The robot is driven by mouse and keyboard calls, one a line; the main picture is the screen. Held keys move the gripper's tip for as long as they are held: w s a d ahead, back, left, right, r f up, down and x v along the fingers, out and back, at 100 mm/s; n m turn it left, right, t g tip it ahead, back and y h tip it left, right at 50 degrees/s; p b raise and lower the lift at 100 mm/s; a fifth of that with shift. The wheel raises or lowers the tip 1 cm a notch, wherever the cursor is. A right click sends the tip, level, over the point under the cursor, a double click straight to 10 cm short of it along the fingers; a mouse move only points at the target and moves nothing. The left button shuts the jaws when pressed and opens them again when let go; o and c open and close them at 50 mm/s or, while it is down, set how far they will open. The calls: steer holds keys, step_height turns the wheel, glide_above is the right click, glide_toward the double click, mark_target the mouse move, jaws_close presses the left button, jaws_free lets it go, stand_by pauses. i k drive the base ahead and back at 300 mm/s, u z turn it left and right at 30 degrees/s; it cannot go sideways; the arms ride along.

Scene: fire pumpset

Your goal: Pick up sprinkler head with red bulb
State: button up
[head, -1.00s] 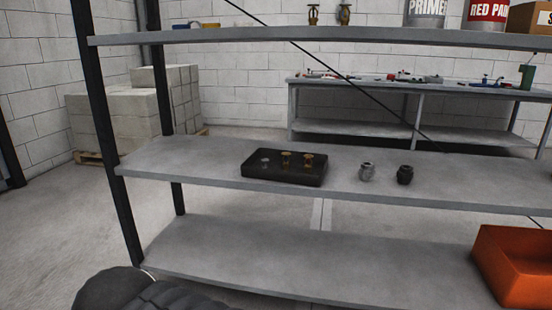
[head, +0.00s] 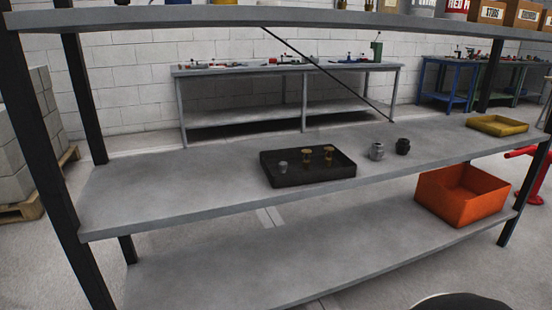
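A dark tray (head: 310,179) sits on the middle shelf (head: 190,180) of the rack. Three small sprinkler heads stand in it: a grey one (head: 283,168) at the left, a brass one (head: 307,155) in the middle and another brass one (head: 328,153) at the right. They are too small to tell any bulb colour, so I cannot say which has the red bulb. My gripper is not in view. A dark rounded shape, probably part of my arm, shows at the bottom right edge.
Two fittings, one grey (head: 377,151) and one black (head: 402,146), stand right of the tray. A yellow tray (head: 497,125) lies at the shelf's right end. An orange bin (head: 462,194) stands on the lower shelf. Black posts (head: 45,165) and an upper shelf (head: 200,19) frame the rack.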

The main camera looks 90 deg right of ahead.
mark_target(328, 160)
steer(key=i, duration=0.6)
steer(key=z, duration=3.65)
steer(key=i, duration=0.5)
steer(key=z, duration=0.1)
